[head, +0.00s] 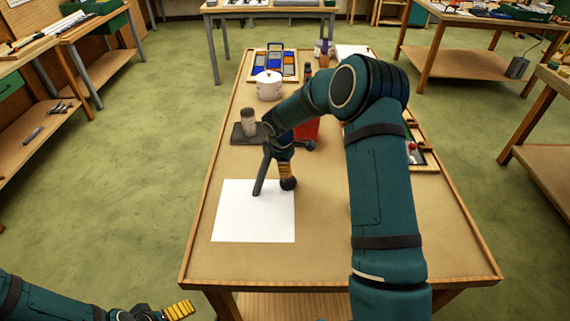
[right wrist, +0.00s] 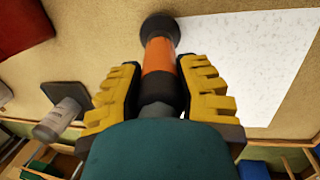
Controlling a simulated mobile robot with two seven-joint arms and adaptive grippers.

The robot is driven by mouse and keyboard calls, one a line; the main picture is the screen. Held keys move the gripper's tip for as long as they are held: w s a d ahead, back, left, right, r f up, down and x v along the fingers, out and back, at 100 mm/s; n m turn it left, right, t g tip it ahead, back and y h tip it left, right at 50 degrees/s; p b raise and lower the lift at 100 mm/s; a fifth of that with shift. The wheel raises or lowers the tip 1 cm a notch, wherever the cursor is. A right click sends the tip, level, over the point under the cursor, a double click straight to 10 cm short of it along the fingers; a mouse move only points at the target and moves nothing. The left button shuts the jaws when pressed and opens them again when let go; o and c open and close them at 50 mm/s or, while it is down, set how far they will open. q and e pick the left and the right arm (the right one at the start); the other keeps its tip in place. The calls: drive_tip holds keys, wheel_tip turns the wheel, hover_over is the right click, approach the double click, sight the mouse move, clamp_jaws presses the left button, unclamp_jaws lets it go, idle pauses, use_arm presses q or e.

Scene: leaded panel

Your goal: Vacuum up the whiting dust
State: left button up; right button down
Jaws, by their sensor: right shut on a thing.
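A white sheet (head: 253,225) lies flat on the near part of the table; in the right wrist view (right wrist: 245,60) its surface has faint pale specks, and I cannot tell whether they are whiting dust. My right gripper (head: 286,170) points down above the sheet's far right part. In the right wrist view its yellow fingers (right wrist: 160,88) are shut around a dark tool with an orange band (right wrist: 159,58). The tool's round dark end is at the sheet's edge; contact is unclear. My left gripper (head: 180,310) is at the bottom left, off the table, seen only in part.
A grey jar (head: 249,116) stands on a dark pad beyond the sheet. A red object (head: 307,130) is partly behind my right arm. A white pot (head: 268,86) and a coloured glass panel (head: 262,66) are farther back. The near right table top is clear beside my arm.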

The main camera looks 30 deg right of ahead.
drive_tip(key=shift+w+a, duration=0.5)
drive_tip(key=shift+a, duration=0.35)
drive_tip(key=shift+w+a, duration=0.1)
drive_tip(key=shift+a, duration=0.05)
drive_tip(key=shift+w+a, duration=0.4)
drive_tip(key=shift+a, duration=0.25)
drive_tip(key=shift+w+a+b, duration=0.1)
drive_tip(key=shift+a+b, duration=0.05)
drive_tip(key=shift+b, duration=0.15)
drive_tip(key=shift+w+a, duration=0.4)
drive_tip(key=shift+a, duration=0.25)
drive_tip(key=shift+w+a, duration=0.1)
drive_tip(key=shift+w+a, duration=0.4)
drive_tip(key=shift+a, duration=0.35)
drive_tip(key=shift+a, duration=0.1)
